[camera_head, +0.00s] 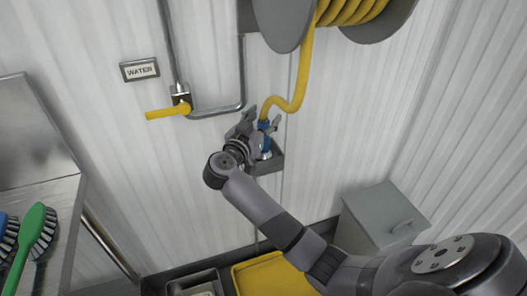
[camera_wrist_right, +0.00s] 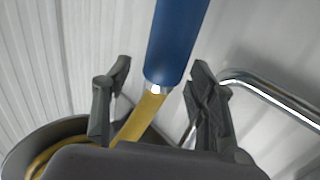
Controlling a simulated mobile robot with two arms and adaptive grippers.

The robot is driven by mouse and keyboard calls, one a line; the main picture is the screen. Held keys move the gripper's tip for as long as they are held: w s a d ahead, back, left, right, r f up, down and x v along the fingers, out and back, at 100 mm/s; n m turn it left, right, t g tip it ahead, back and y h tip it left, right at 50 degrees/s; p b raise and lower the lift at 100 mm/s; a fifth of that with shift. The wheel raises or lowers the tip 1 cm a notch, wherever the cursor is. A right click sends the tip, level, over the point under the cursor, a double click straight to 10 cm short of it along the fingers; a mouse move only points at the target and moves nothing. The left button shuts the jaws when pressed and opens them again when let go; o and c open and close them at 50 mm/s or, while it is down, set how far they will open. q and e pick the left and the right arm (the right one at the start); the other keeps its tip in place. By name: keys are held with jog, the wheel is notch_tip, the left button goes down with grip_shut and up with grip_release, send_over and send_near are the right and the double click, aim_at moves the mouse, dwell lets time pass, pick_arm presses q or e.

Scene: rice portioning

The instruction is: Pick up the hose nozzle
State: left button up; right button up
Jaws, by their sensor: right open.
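The hose nozzle (camera_head: 265,127) is blue, with a yellow hose (camera_head: 300,85) joined to its top end. It stands upright at a dark grey wall holder (camera_head: 270,164). My right gripper (camera_head: 261,119) is open at the nozzle, with its fingers on either side. In the right wrist view, the blue nozzle (camera_wrist_right: 178,40) and a silver collar lie between the two spread fingers of the gripper (camera_wrist_right: 160,72), and gaps show beside it. The palm hides part of the hose there. My left gripper is not in view.
A hose reel (camera_head: 372,22) hangs above. A metal pipe (camera_head: 218,112) with a yellow valve lever (camera_head: 168,111) runs left of the gripper, below a WATER sign (camera_head: 139,69). A grey cabinet (camera_head: 385,215) stands right. Brushes (camera_head: 35,230) lie on a steel counter at left.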

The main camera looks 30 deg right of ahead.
grip_shut()
dwell(0.8)
jog(key=shift+r, duration=0.1)
